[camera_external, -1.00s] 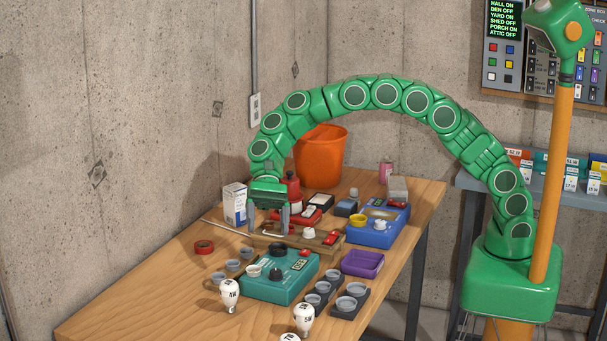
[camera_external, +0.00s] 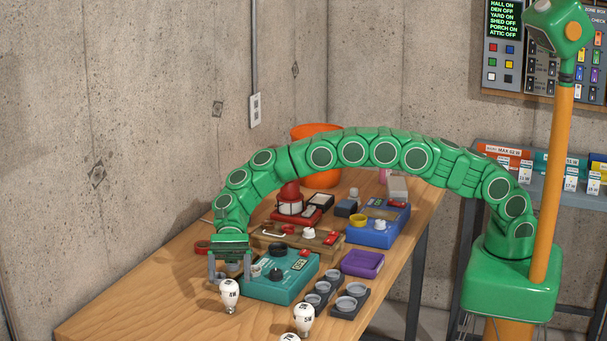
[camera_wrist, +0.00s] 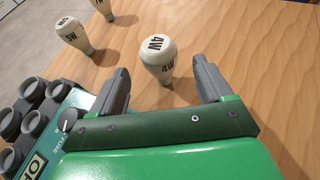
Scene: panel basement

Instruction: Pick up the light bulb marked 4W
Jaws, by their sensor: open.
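The white light bulb marked 4W (camera_external: 229,293) stands upright on the wooden table, left of the teal box. In the wrist view the 4W bulb (camera_wrist: 159,58) is ahead of my gripper, between the lines of its two fingers. My gripper (camera_external: 231,276) is open and empty, just behind the bulb in the external view. Its grey fingers (camera_wrist: 162,82) are spread apart and do not touch the bulb. A second bulb marked 5W (camera_external: 303,318) stands to the right, and part of another bulb (camera_external: 289,337) shows at the bottom edge.
The teal box (camera_external: 280,285) with a dial stands right beside my gripper. A dark holder with round cups (camera_external: 333,302), a purple tray (camera_external: 362,264) and a blue box (camera_external: 378,231) stand farther right. The table's front left (camera_external: 140,320) is clear.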

